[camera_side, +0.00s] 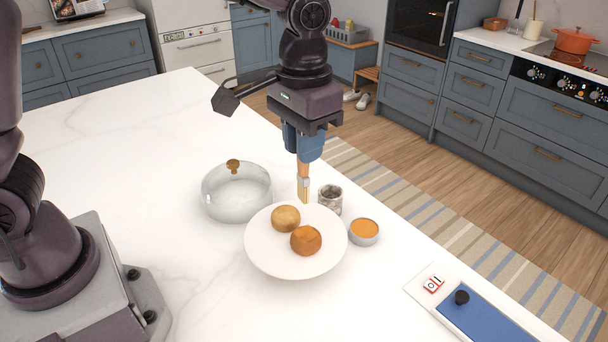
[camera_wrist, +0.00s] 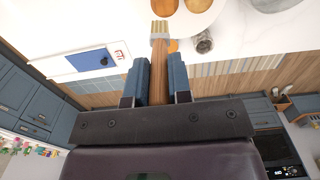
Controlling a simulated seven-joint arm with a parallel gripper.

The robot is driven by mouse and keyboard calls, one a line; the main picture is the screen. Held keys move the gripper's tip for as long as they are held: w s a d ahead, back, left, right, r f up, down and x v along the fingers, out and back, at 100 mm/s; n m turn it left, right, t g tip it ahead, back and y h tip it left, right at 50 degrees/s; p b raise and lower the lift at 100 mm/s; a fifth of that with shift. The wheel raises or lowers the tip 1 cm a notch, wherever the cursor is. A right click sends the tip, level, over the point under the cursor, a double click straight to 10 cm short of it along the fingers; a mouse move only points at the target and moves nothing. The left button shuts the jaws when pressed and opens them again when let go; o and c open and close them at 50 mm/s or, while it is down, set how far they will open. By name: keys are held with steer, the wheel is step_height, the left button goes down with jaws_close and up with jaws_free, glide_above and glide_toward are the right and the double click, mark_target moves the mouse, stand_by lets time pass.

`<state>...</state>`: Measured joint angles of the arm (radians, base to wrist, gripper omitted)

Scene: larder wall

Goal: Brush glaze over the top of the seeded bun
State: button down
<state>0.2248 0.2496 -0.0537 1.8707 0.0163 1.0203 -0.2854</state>
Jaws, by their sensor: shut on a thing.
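My gripper (camera_side: 303,152) is shut on the wooden handle of a brush (camera_side: 303,186), which hangs upright, bristles down. In the wrist view the pale bristles (camera_wrist: 160,29) extend beyond the blue fingers (camera_wrist: 159,80). The bristles are near the back rim of a white plate (camera_side: 270,262); I cannot tell whether they touch anything. Two buns lie on the plate: a paler one (camera_side: 286,217) and a darker, browner one (camera_side: 306,241) with an orange patch on top. Seeds are too small to make out. A small round bowl of orange glaze (camera_side: 364,230) stands right of the plate.
A clear glass dome (camera_side: 236,196) with a wooden knob stands left of the plate. A grey marbled cup (camera_side: 330,199) is close behind it, near the brush. A blue panel with a black knob (camera_side: 461,297) lies at the front right.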

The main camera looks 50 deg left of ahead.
mark_target(304, 191)
steer(key=shift+f, duration=3.6)
steer(key=shift+f, duration=1)
steer(key=shift+w, duration=0.1)
steer(key=shift+r, duration=0.1)
stand_by(0.5)
steer(key=shift+r, duration=0.1)
